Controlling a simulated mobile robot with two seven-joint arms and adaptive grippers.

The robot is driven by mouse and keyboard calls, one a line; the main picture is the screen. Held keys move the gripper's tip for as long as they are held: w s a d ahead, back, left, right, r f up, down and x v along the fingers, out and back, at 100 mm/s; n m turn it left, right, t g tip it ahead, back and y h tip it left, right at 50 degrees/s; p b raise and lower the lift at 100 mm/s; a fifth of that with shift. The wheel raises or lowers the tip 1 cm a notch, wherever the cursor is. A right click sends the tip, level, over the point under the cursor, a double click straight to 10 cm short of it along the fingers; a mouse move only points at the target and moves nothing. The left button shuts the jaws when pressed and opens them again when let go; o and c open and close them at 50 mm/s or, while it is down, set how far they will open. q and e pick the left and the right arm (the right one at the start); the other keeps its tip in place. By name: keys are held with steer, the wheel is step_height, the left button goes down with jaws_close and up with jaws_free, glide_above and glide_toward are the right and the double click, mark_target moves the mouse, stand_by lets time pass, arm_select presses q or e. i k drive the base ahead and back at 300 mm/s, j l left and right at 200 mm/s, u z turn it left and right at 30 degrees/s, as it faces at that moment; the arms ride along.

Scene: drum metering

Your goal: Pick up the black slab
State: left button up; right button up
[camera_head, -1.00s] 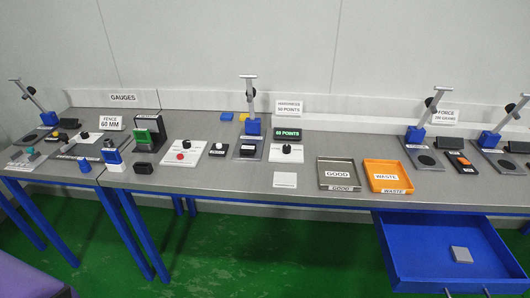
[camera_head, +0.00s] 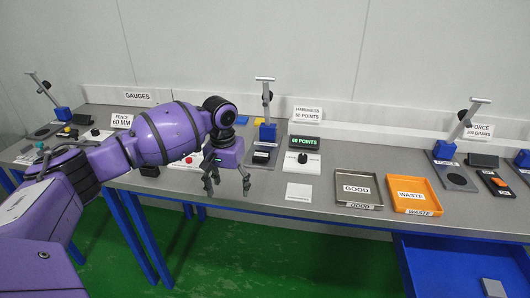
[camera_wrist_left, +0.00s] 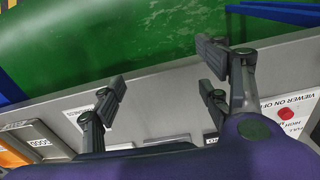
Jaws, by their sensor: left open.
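A black block (camera_head: 150,171), which may be the black slab, lies near the table's front edge on the left, partly hidden by my left arm. My left gripper (camera_head: 228,188) is open and empty over the table's front edge, to the right of this block and apart from it. In the left wrist view the open fingers (camera_wrist_left: 163,75) have nothing between them but the view of the table edge and green floor. The black block is not clear in that view. My right gripper is not in view.
A white square plate (camera_head: 299,192), a GOOD tray (camera_head: 377,206) and an orange WASTE tray (camera_head: 437,210) lie to the right. A blue drawer (camera_head: 440,262) stands open below. A blue stand (camera_head: 267,132) with a tall lever is behind the gripper.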

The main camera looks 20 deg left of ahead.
mark_target(259, 156)
steer(key=i, duration=0.85)
